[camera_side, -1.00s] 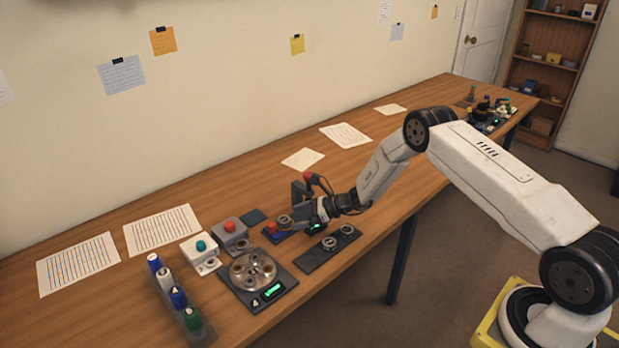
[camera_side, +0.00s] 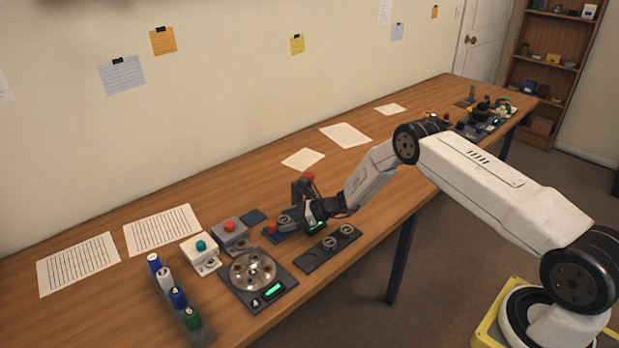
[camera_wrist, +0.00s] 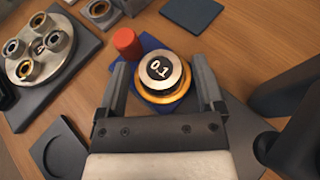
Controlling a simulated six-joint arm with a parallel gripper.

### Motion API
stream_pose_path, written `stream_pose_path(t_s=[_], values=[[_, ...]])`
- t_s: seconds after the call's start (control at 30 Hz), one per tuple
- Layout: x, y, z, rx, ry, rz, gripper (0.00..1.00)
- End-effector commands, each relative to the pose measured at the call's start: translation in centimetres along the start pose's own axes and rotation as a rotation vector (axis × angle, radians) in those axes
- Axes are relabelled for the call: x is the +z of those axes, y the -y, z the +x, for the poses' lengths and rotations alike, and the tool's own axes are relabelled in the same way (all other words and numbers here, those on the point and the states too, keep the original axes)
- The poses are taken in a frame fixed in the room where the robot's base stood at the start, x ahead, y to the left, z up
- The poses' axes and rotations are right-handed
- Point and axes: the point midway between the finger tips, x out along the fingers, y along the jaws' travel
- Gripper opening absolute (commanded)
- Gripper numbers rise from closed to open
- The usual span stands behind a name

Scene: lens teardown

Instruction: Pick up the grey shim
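My gripper (camera_wrist: 162,80) is open, with one finger on each side of the disc and a gap on both sides. In the side view my gripper (camera_side: 298,212) is low over the bench at the blue pad, and a greyish round piece (camera_side: 285,220) shows beside its fingers. The gripper partly hides the pad there.
A red knob (camera_wrist: 127,43) stands close by the left finger. A dark tray (camera_side: 312,258) holds two grey rings (camera_side: 330,242) in front. A round metal plate with several rings (camera_side: 254,270) lies to the left, beside boxes with a red button (camera_side: 230,226) and a teal button (camera_side: 201,245).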

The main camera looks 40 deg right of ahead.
Motion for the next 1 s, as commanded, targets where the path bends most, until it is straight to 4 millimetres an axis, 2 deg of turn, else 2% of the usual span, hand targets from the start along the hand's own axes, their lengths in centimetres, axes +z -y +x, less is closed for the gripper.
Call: stream_pose_path(t_s=[0.03,0.2,0.23,0.27,0.67,1.0], values=[[0.0,0.0,0.0,0.000,0.000,0.000,0.67],[0.0,0.0,0.0,0.000,0.000,0.000,0.13],[0.0,0.0,0.0,0.000,0.000,0.000,0.04],[0.0,0.0,0.0,0.000,0.000,0.000,0.00],[0.3,0.0,-0.1,0.000,0.001,0.000,0.00],[2.8,0.0,-1.1,0.000,0.001,-0.002,0.00]])
